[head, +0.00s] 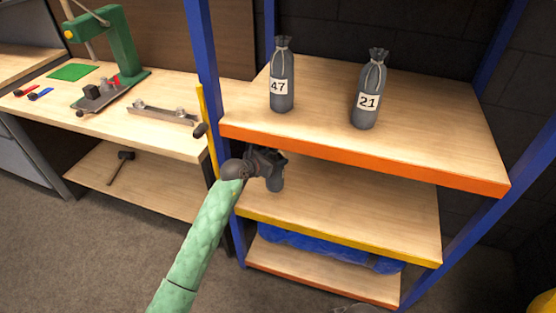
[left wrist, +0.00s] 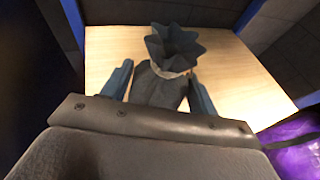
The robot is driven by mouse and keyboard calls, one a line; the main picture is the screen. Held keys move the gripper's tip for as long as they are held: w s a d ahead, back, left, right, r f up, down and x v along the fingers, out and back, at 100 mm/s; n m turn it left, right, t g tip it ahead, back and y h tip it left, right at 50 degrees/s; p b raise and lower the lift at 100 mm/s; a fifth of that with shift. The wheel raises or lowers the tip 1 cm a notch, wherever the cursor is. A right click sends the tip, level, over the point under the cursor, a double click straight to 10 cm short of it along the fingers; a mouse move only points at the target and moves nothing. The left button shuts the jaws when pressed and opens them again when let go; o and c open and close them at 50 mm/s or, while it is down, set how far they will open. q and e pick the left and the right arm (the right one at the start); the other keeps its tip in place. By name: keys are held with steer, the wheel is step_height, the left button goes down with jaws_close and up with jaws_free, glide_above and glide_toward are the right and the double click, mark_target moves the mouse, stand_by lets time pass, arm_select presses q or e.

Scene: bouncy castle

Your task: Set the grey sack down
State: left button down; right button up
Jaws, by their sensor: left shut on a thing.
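My left gripper (head: 272,170) is shut on a grey sack (head: 275,184), reaching in over the middle shelf (head: 345,200). The gripper hides most of the sack in the head view; only its lower part shows. In the left wrist view the sack (left wrist: 158,88) is between the two fingers, its tied neck and ruffled top pointing away over pale wood. I cannot tell if its bottom touches the shelf. My right gripper is not in view.
Blue posts (head: 205,65) frame the rack. The top shelf's orange edge (head: 360,162) lies just above my gripper. Blue bundles (head: 320,246) fill the bottom shelf. The middle shelf's right side is clear. A workbench (head: 150,130) with tools stands left.

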arm_select(q)
steer(key=shift+w+d, duration=0.65)
steer(key=shift+w, duration=0.15)
step_height(320, 180, down, 2)
steer(key=shift+f+p, duration=0.1)
steer(key=shift+p, duration=0.4)
steer(key=shift+f, duration=0.6)
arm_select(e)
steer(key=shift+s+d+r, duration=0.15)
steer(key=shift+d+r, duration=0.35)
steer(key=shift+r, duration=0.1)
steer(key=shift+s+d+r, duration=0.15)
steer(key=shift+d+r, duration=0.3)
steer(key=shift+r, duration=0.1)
arm_select(q)
steer(key=shift+f, duration=0.15)
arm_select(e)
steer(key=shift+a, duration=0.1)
arm_select(q)
steer(key=shift+c, duration=2.1)
jaws_free()
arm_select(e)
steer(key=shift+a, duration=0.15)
